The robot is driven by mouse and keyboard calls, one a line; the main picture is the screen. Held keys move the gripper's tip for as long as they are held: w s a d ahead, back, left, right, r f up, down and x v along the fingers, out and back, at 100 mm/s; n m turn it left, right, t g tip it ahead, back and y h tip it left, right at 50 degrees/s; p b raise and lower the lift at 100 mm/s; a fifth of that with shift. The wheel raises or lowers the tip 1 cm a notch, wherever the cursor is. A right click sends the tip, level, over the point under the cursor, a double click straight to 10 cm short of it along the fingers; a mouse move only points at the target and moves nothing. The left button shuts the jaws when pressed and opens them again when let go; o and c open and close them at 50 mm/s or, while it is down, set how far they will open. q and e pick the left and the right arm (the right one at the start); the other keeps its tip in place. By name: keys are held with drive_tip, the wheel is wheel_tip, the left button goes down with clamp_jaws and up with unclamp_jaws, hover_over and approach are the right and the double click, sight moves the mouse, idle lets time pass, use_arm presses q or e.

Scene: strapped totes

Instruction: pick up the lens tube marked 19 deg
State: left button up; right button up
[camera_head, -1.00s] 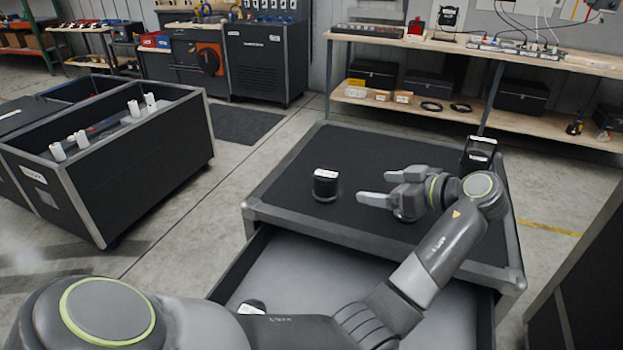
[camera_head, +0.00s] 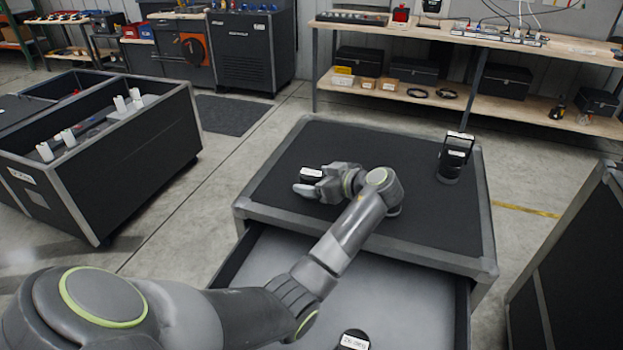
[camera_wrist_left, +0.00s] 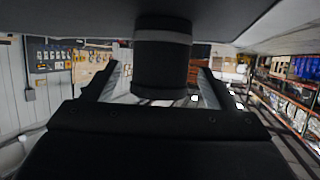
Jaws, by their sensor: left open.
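A short black lens tube (camera_head: 311,174) with a white label on top stands on the dark top of the case (camera_head: 375,147); its marking is too small to read. My left gripper (camera_head: 314,183) is at this tube, its fingers open on either side of it. In the left wrist view the dark tube (camera_wrist_left: 162,62) stands between the two spread fingers, and a gap shows beside it. A taller black tube (camera_head: 455,160) stands at the right of the case top. Another (camera_head: 352,341) is in the open drawer, partly cut off. My right gripper is not in view.
The open drawer (camera_head: 290,255) sticks out from the case front under my left arm. An open tote (camera_head: 150,150) with white tubes stands at the left. A bench (camera_head: 480,40) runs along the back. The back of the case top is clear.

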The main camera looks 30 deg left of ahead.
use_arm(q)
drive_tip(key=shift+x, duration=1)
drive_tip(key=shift+c, duration=0.2)
drive_tip(key=c, duration=1.2)
drive_tip(key=shift+r, duration=0.15)
